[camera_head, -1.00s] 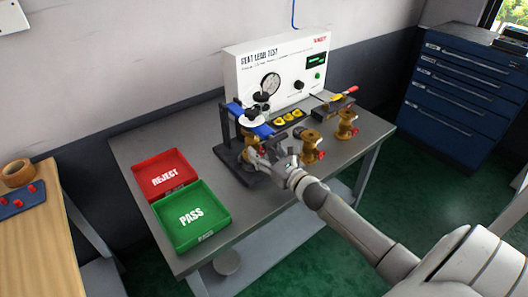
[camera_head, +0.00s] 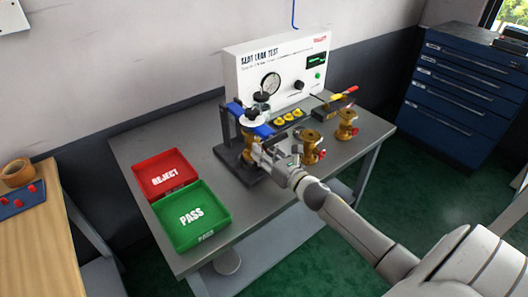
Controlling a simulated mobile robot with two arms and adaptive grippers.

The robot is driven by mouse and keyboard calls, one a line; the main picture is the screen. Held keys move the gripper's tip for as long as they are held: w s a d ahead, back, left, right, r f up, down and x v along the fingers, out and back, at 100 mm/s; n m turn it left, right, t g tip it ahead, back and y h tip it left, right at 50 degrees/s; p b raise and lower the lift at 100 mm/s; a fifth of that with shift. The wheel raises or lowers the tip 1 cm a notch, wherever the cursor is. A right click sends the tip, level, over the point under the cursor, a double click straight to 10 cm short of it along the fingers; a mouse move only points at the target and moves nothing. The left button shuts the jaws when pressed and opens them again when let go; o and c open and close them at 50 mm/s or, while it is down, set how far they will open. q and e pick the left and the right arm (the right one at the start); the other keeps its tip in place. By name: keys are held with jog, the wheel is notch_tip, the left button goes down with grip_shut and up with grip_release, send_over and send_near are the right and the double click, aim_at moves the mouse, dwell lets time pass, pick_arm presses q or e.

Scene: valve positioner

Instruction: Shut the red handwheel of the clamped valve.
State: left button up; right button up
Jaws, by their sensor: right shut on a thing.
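The clamped valve (camera_head: 249,134), a brass body, stands upright in the dark clamp fixture (camera_head: 228,128) on the grey bench, under a blue clamp part (camera_head: 264,130). My right gripper (camera_head: 261,158) reaches in from the lower right and is shut at the front right side of this valve. Its fingers are closed where the red handwheel sits and hide it almost wholly, so the wheel's angle cannot be read. My left gripper is not in view.
Two more brass valves, a nearer one (camera_head: 311,143) and a farther one (camera_head: 346,122), stand to the right of my gripper. A white test panel (camera_head: 250,68) stands behind. A red REJECT tray (camera_head: 148,178) and a green PASS tray (camera_head: 220,226) lie left.

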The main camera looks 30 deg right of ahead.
jog(key=m, duration=0.3)
jog(key=shift+m, duration=0.3)
jog(key=m+p, duration=0.1)
jog(key=m, duration=0.2)
jog(key=shift+m, duration=0.3)
jog(key=m+p, duration=0.1)
jog(key=m, duration=0.2)
jog(key=shift+m, duration=0.4)
jog(key=m+p, duration=0.1)
jog(key=m, duration=0.3)
jog(key=m+p, duration=0.2)
jog(key=m, duration=0.4)
jog(key=shift+m, duration=0.4)
jog(key=m+p, duration=0.1)
jog(key=m, duration=0.2)
jog(key=shift+f+m+p, duration=0.1)
jog(key=shift+m+p, duration=0.2)
jog(key=shift+m, duration=1.4)
